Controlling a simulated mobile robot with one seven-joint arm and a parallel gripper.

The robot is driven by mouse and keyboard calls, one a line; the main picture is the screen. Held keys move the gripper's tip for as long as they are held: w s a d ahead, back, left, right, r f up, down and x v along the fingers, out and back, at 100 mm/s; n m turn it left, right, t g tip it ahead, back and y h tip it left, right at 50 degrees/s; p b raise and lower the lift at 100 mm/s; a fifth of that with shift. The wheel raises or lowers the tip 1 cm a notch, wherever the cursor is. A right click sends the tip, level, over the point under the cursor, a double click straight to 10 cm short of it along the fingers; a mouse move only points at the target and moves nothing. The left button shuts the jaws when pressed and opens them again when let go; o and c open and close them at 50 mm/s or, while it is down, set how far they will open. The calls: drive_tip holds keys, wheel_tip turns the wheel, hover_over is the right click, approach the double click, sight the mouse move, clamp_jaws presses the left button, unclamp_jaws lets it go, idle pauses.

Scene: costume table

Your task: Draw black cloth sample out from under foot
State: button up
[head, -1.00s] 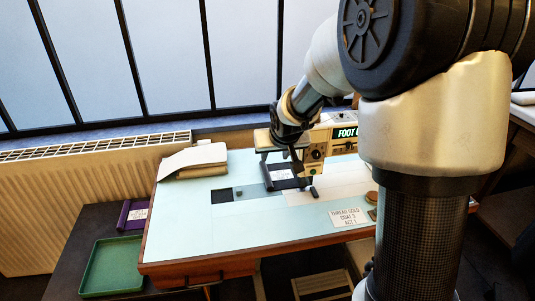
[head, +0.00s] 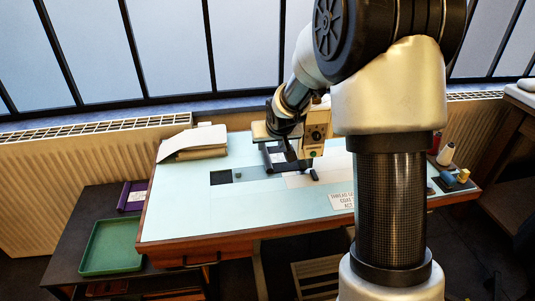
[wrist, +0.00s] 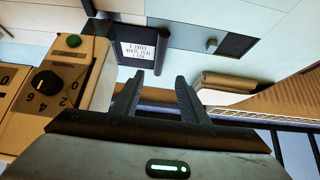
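The black cloth sample (head: 268,157) lies on the pale table at the sewing machine (head: 318,130), partly hidden by my arm in the head view. In the wrist view the dark cloth (wrist: 158,62) carries a white label reading "test seam" and lies beyond my fingertips. The machine stands close at the left there, with a green button and a numbered dial. The presser foot is not clearly visible. My gripper (wrist: 157,95) is open, its two fingers apart with nothing between them. It also shows above the cloth in the head view (head: 291,154).
A folded pale stack (head: 195,143) sits at the table's back left. A dark square recess (head: 221,177) is left of the cloth. A green tray (head: 112,245) and purple item (head: 132,196) lie on a lower side table. Thread spools (head: 446,155) stand right.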

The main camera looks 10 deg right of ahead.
sight(266, 155)
drive_tip(key=b+x, duration=0.2)
drive_tip(key=x, duration=1.1)
clamp_jaws()
